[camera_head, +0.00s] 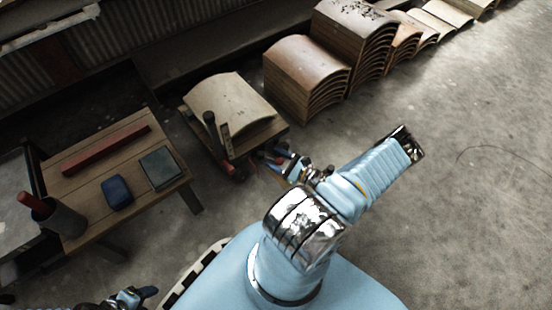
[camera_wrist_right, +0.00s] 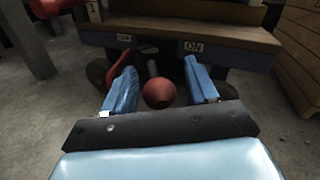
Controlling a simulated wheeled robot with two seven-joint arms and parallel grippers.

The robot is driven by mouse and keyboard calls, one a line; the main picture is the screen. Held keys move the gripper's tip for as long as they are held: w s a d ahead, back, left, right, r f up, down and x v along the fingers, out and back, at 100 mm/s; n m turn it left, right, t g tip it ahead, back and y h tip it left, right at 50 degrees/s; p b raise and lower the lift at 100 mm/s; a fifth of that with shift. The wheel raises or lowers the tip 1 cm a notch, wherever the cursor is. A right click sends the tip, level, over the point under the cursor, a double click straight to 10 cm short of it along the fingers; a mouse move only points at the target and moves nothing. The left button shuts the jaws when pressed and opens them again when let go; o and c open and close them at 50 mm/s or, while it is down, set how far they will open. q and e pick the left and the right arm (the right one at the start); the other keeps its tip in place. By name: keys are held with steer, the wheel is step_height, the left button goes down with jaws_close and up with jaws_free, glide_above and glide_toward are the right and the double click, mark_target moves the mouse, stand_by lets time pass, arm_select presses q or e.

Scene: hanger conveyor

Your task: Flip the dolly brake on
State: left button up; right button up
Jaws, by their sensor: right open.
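The dolly (camera_head: 240,148) stands low beside the workbench and carries a curved wooden sheet. In the right wrist view its wooden deck (camera_wrist_right: 190,32) has an OFF label (camera_wrist_right: 124,38) on the left and an ON label (camera_wrist_right: 194,47) on the right. The brake lever's red ball knob (camera_wrist_right: 158,93) points toward the camera, its dark shaft between the labels. My right gripper (camera_wrist_right: 161,72) is open, with one blue finger on each side of the knob and visible gaps. It also shows in the head view (camera_head: 280,165). My left gripper (camera_head: 132,298) is partly cut off at the bottom left.
A workbench (camera_head: 105,165) on the left holds a red bar (camera_head: 106,150), a blue pouch (camera_head: 117,193), a dark square pad (camera_head: 160,168) and a cup (camera_head: 60,218). Stacks of curved wood (camera_head: 300,85) stand behind the dolly. Floor (camera_head: 470,200) on the right is clear.

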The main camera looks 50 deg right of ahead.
arm_select(q)
steer(key=shift+r+p, duration=0.6)
steer(key=shift+r, duration=0.05)
arm_select(e)
steer(key=s, duration=0.9)
steer(key=s+d, duration=0.1)
steer(key=s, duration=0.3)
steer(key=shift+s, duration=0.3)
